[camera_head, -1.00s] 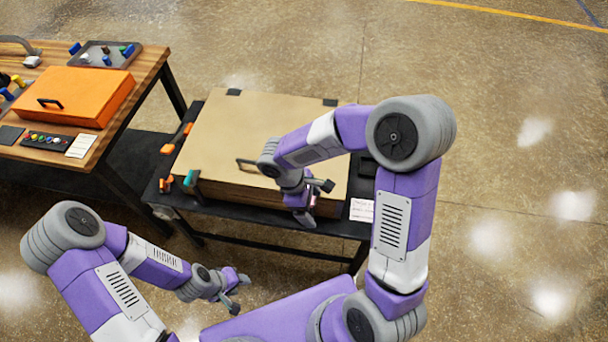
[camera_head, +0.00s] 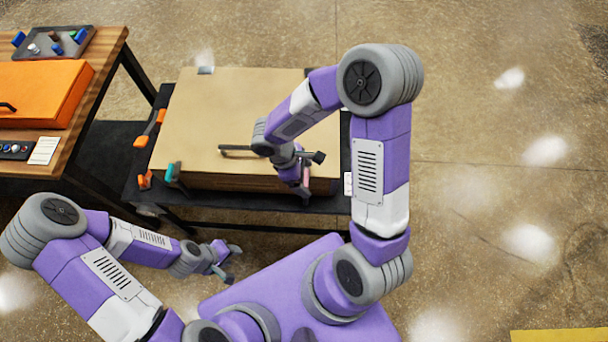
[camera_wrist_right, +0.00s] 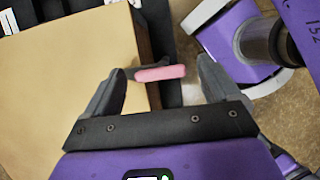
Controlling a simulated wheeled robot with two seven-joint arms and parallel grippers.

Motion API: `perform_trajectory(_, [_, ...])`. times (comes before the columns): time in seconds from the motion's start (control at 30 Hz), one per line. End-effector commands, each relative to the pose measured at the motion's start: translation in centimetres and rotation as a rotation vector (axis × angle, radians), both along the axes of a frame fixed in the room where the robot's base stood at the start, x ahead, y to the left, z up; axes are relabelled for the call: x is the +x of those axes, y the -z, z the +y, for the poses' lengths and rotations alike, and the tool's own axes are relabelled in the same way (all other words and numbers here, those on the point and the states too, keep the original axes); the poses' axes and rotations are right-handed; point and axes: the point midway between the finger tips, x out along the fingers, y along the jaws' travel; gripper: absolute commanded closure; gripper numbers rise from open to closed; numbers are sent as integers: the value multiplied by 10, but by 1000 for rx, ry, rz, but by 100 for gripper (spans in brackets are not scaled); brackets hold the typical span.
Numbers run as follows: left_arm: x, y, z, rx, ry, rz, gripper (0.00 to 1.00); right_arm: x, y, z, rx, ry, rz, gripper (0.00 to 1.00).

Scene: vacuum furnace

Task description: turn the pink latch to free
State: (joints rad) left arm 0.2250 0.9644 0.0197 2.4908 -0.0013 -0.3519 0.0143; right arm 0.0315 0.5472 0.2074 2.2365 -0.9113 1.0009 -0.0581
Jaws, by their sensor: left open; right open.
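The pink latch (camera_wrist_right: 160,73) lies between the two open fingers of my right gripper (camera_wrist_right: 158,85) in the right wrist view, with a gap to each finger. It sits at the edge of the tan furnace lid or box (camera_head: 225,120). In the head view the pink latch (camera_head: 306,176) is mostly hidden by my right gripper (camera_head: 308,172), at the box's front right corner. A teal latch (camera_head: 172,172) is at the box's front left corner. My left gripper (camera_head: 232,262) is open and empty, low in front of the black table.
A black handle (camera_head: 237,149) is on the tan box. A wooden bench (camera_head: 105,70) holds an orange case (camera_head: 45,90) and a tray of small parts (camera_head: 55,42). Floor at right is clear.

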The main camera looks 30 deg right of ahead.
Motion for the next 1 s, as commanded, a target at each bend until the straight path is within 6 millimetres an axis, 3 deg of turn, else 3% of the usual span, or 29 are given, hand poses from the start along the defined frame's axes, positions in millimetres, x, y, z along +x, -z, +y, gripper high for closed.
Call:
perform_trajectory(0.2, [0,0,0,0,0,0,57,0,0,0,0,0,0,14])
perform_trajectory(0.57, [0,0,0,0,0,0,57,0,0,0,0,-1,2,67])
perform_trajectory(1.0, [0,-1,0,0,0,0,57,1,-1,0,0,114,0,67])
